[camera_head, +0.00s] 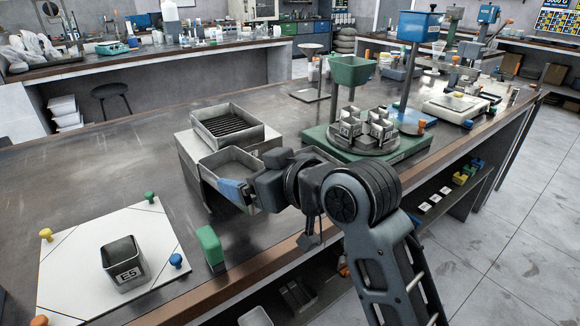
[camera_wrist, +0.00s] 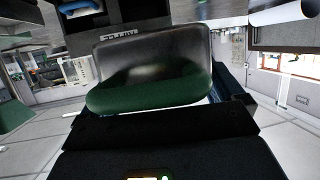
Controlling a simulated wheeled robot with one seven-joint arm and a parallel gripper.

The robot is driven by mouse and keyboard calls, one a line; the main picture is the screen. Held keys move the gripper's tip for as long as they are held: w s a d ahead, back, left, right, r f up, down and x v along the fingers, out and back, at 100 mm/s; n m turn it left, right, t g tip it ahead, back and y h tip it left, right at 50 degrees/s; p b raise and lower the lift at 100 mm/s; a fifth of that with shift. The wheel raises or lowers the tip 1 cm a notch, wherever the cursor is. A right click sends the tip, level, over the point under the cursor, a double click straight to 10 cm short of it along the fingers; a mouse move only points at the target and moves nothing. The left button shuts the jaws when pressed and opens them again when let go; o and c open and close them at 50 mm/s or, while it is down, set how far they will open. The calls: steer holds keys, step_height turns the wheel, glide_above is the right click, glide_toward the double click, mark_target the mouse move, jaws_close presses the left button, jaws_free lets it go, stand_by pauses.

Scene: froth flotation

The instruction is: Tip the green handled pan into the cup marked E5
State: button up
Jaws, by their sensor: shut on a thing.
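The cup marked E5 (camera_head: 123,266) is a square grey metal cup. It stands upright on a white board (camera_head: 75,250) at the lower left of the head view, and I cannot make out any contents. My gripper (camera_head: 240,193), with blue at its finger end, is well to the right of the cup. It is shut on the green handled pan, whose green part (camera_wrist: 150,97) and dark metal body (camera_wrist: 150,50) fill the middle of the wrist view. In the head view a grey pan (camera_head: 236,152) shows at the fingers, its handle hidden. I cannot tell whether it is raised.
A grey box with a slotted top (camera_head: 226,125) stands right behind the pan. A green block (camera_head: 209,246) stands near the bench edge between gripper and cup. Coloured knobs (camera_head: 176,261) sit at the board's corners. A green base with a carousel of cups (camera_head: 365,135) is at right.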

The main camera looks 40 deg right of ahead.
steer(key=s+a+n+g+y+b, duration=0.1)
steer(key=s+a+b, duration=0.3)
steer(key=a, duration=0.6)
steer(key=s+a+n+g+y+b, duration=0.2)
steer(key=s+a+y+b, duration=0.1)
steer(key=a, duration=0.8)
steer(key=shift+s+y+b, duration=0.4)
steer(key=shift+s+b, duration=0.15)
steer(key=shift+s, duration=0.2)
steer(key=shift+w+r+g+b, duration=0.15)
steer(key=shift+g+b, duration=0.15)
steer(key=shift+b, duration=0.35)
steer(key=w+g+p, duration=0.1)
steer(key=p, duration=0.1)
steer(key=w+r+m+g+p, duration=0.1)
steer(key=p, duration=0.1)
steer(key=shift+d+r+p, duration=0.2)
steer(key=shift+d+p, duration=0.05)
steer(key=shift+p, duration=0.1)
steer(key=shift+r, duration=0.1)
